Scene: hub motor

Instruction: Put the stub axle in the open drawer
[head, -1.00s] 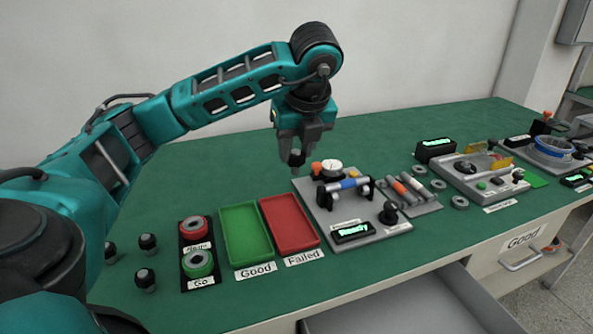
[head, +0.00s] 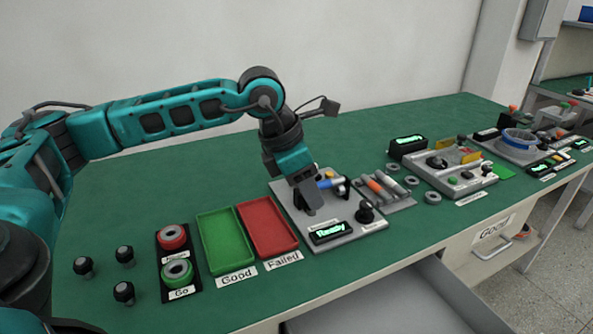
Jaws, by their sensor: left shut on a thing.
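The stub axle (head: 331,183), a grey rod with a blue band, lies on the grey fixture (head: 345,237) whose display reads Ready. My left gripper (head: 312,208) is down over the fixture and shut on the axle. Its wrist and fingers hide the axle's left part and much of the fixture, so the contact itself is hidden. The open drawer (head: 395,305) juts out below the table's front edge at the bottom of the head view. Its visible grey floor is bare. My right gripper is out of view.
A green tray (head: 223,267) and a red tray (head: 268,248) lie left of the fixture. A rack (head: 400,203) with banded rods stands right of it. Go and red buttons and several black-topped pegs are at the left. A closed drawer marked Good (head: 480,245) is at the right.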

